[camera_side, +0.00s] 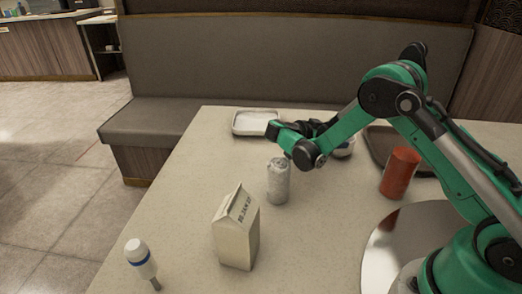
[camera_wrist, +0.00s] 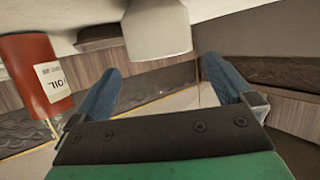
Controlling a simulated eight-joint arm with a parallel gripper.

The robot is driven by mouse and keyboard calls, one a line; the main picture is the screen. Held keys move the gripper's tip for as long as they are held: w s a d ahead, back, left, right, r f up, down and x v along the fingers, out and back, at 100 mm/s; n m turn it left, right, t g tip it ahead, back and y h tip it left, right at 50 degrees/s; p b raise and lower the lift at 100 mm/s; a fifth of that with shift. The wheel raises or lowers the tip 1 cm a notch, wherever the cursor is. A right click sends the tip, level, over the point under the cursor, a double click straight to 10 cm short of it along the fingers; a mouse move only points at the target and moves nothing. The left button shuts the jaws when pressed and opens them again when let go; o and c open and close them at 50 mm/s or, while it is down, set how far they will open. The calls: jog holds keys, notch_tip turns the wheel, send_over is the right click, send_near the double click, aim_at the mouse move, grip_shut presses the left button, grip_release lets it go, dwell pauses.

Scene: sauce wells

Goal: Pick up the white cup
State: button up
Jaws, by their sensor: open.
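The white cup shows in the wrist view (camera_wrist: 156,28) at the top centre, beyond and between the fingertips. It hangs from the top edge because that view is upside down, and part of it is cut off. In the side view a white rounded thing (camera_side: 344,150), apparently the cup, stands on the table behind my wrist and is mostly hidden. My gripper (camera_wrist: 160,66) has its two blue fingers spread wide with nothing between them. In the side view the gripper is largely hidden by the green arm.
A grey can (camera_side: 278,182) stands close in front of my wrist. A red oil container (camera_side: 399,174) stands right, also in the wrist view (camera_wrist: 38,75). A white tray (camera_side: 238,131) and dark tray (camera_side: 374,145) lie behind.

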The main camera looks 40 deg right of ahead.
jog(key=shift+x, duration=2.75)
jog(key=c, duration=1)
jog(key=shift+r, duration=0.1)
